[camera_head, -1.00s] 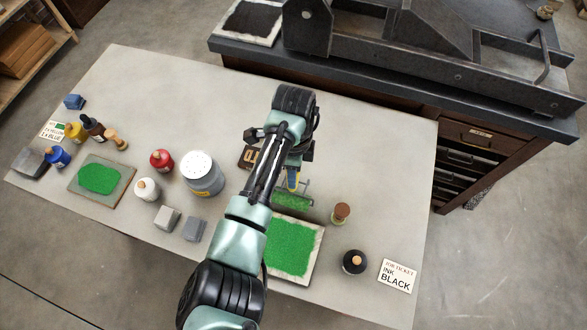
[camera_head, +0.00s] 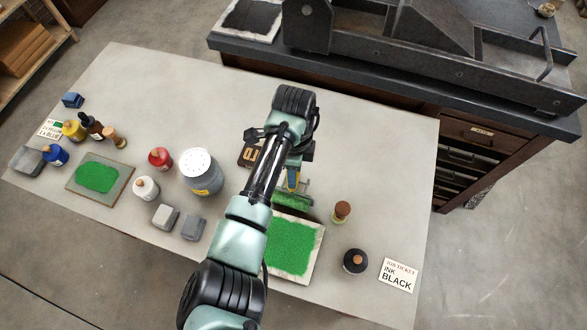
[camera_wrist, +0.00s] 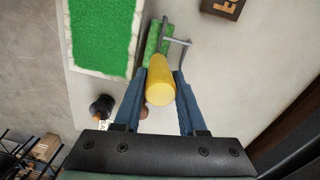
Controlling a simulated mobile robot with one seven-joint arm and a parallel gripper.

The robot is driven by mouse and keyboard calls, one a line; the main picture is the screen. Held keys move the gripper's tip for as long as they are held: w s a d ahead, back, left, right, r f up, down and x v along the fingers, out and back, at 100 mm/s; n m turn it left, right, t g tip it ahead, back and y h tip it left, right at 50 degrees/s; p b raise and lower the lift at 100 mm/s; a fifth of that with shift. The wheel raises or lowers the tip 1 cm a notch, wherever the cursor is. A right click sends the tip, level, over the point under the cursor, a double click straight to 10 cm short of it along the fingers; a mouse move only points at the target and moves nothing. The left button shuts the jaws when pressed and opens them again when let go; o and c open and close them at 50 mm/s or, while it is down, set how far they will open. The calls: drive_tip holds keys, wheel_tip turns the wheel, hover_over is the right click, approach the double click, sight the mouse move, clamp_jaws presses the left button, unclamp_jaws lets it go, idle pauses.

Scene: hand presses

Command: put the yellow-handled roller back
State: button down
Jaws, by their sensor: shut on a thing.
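The yellow-handled roller (camera_wrist: 160,88) is between the fingers of my gripper (camera_wrist: 160,82), which is shut on its yellow handle. Its green-inked cylinder and grey metal frame extend beyond the fingers. In the head view the green roller cylinder (camera_head: 291,201) shows just beyond my gripper (camera_head: 292,178), at the upper edge of the green-inked slab (camera_head: 290,246). The same slab is at the upper left of the wrist view (camera_wrist: 103,35). I cannot tell whether the roller touches the table or slab. My arm hides part of the slab and the table around it.
A dark type block (camera_head: 248,155) lies left of my gripper. A grey can (camera_head: 201,172) stands farther left, near small bottles and a second green slab (camera_head: 100,180). A brown-topped stamp (camera_head: 341,211) and black ink bottle (camera_head: 354,262) stand right. The table's right rear is clear.

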drive_tip(key=shift+f, duration=0.15)
unclamp_jaws()
idle(0.6)
idle(0.5)
wheel_tip(320, 180, up, 8)
drive_tip(key=p, duration=0.7)
drive_tip(key=shift+p, duration=0.3)
idle(0.5)
